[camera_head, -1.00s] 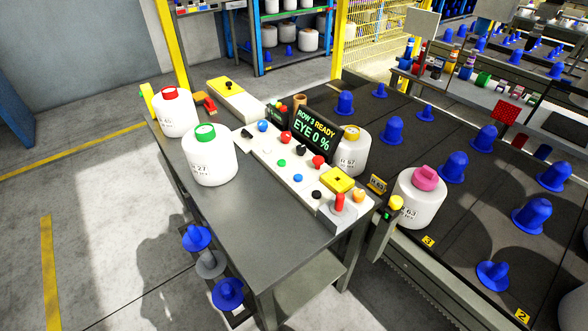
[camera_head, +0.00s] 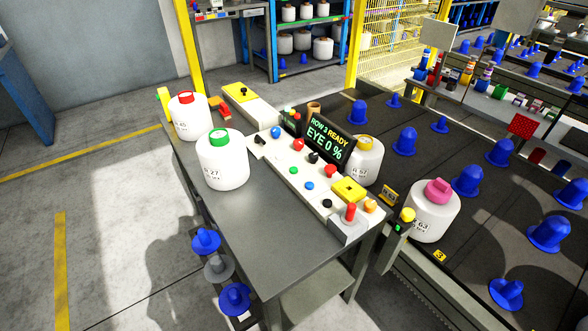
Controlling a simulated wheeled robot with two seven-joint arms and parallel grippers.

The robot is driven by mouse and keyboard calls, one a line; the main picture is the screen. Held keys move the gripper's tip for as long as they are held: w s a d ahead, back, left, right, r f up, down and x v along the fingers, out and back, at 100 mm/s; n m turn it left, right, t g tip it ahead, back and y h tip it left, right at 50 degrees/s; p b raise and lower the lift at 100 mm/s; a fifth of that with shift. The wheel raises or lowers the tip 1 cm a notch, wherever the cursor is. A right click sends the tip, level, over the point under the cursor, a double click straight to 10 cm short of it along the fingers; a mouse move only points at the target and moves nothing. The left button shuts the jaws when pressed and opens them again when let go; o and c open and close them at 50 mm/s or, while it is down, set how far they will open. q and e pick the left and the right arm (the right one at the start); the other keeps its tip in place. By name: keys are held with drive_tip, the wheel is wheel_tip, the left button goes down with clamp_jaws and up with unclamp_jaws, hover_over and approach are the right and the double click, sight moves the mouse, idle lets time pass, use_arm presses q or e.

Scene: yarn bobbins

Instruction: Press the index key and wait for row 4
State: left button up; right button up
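The control panel (camera_head: 273,149) is a long white box with several coloured buttons along the right edge of the grey table (camera_head: 255,225). Which button is the index key I cannot tell. The display (camera_head: 328,137) behind it reads "ROW 3 READY" and "EYE 0 %". A yellow block (camera_head: 348,190) and a red-topped switch (camera_head: 350,212) are at the panel's near end. Row 3 is marked by a yellow tag (camera_head: 438,256) on the rack edge, beside a white bobbin with a pink top (camera_head: 434,212). Neither of my grippers is in view.
White bobbins with a red top (camera_head: 189,118) and a green top (camera_head: 221,162) stand on the table's left side. Another with a yellow top (camera_head: 365,160) stands behind the display. Blue pegs (camera_head: 467,181) fill the dark rack at right. The table's front is clear.

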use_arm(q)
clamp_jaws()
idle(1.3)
